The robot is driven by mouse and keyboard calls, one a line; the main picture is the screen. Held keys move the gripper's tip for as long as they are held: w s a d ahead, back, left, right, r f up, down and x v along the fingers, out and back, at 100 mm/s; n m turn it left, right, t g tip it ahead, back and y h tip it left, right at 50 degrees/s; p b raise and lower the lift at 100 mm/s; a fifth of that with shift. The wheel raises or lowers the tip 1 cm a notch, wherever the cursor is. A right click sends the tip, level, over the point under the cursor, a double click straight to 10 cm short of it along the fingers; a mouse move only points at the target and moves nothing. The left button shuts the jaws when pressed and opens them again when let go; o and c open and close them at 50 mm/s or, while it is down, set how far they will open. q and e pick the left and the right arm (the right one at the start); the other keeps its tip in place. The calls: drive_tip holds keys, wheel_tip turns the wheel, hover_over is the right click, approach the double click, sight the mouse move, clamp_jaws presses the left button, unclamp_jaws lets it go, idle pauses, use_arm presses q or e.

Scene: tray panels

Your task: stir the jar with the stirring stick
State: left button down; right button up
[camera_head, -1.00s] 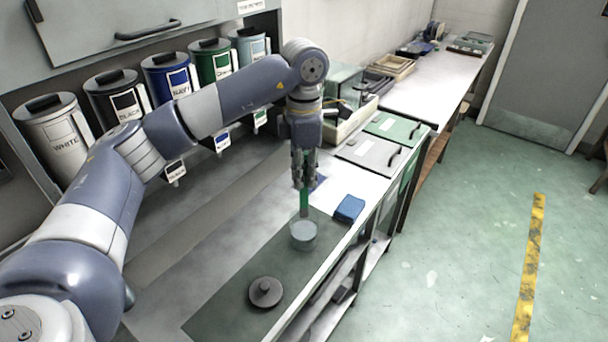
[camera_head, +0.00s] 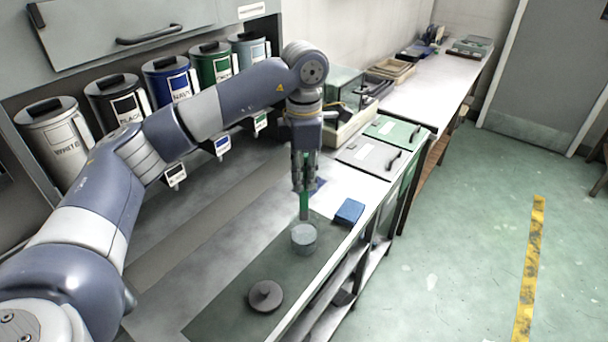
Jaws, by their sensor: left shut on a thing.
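My left gripper (camera_head: 304,186) points down, shut on the green stirring stick (camera_head: 304,205), which hangs upright from its fingers. The small clear jar (camera_head: 304,240) with pale grey content stands on the dark green mat (camera_head: 235,310), right below the stick. The stick's lower end shows at the jar's upper edge; I cannot tell whether it is just inside the mouth or just above it. A round grey lid (camera_head: 265,296) with a knob lies on the mat, nearer than the jar. My right gripper is not in view.
A blue block-like cloth or sponge (camera_head: 349,211) lies right of the jar near the bench edge. Labelled canisters, including a white one (camera_head: 55,140), line the wall at left. Grey (camera_head: 368,155) and green (camera_head: 393,130) lidded panels are farther back.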

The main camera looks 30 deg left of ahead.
use_arm(q)
drive_tip(key=shift+r+p, duration=1.55)
drive_tip(key=shift+r, duration=0.95)
drive_tip(key=shift+f, duration=0.1)
